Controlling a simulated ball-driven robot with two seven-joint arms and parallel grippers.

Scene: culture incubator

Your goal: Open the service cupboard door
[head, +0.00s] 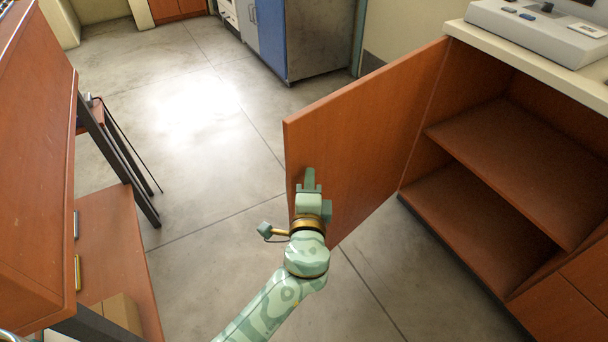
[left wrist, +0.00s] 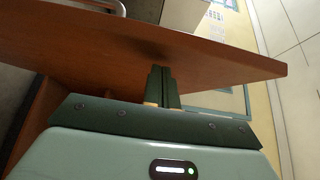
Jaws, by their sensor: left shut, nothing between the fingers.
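The service cupboard door (head: 372,140) is a reddish-brown wooden panel. In the head view it stands swung wide out from the cupboard (head: 470,212), whose shelves show bare inside. My left gripper (head: 309,178) is at the door's inner face, near its free edge. Its fingers are shut with nothing between them. In the left wrist view the shut fingers (left wrist: 162,84) point at the door panel (left wrist: 150,50), with a dark shadow at their tips; whether they touch it I cannot tell. My right gripper is not in view.
A grey device (head: 540,30) sits on the pale counter above the cupboard. A wooden desk (head: 108,245) with dark legs stands at the left. A blue-fronted cabinet (head: 272,38) stands at the back. The floor between is clear.

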